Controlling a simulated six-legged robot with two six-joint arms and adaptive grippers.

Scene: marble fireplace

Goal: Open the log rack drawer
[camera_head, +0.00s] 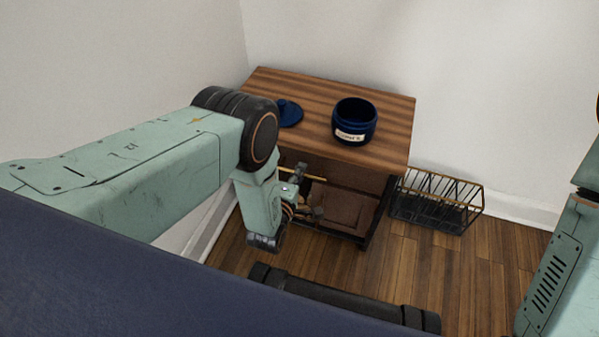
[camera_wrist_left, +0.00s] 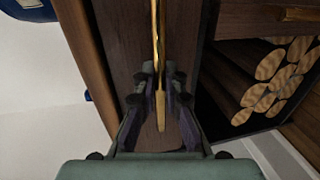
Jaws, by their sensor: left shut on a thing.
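The log rack (camera_head: 385,120) is a wooden cabinet with a striped top, against the wall in the head view. A thin gold handle (camera_wrist_left: 156,45) runs along the dark wooden drawer front (camera_wrist_left: 127,30) in the left wrist view. My left gripper (camera_head: 311,190) is at the front of the rack. Its fingers (camera_wrist_left: 155,92) are shut on the gold handle, one on each side of it. My arm hides part of the rack's left side and front. I cannot tell how far the drawer stands out. My right gripper is out of view.
A blue jar (camera_head: 356,117) with a label stands open on the rack top, with a blue lid (camera_head: 289,113) beside it. Cut logs (camera_wrist_left: 270,85) lie in a rack compartment. A black wire basket (camera_head: 435,202) stands right of the rack. Wooden floor (camera_head: 490,262) is clear at the right.

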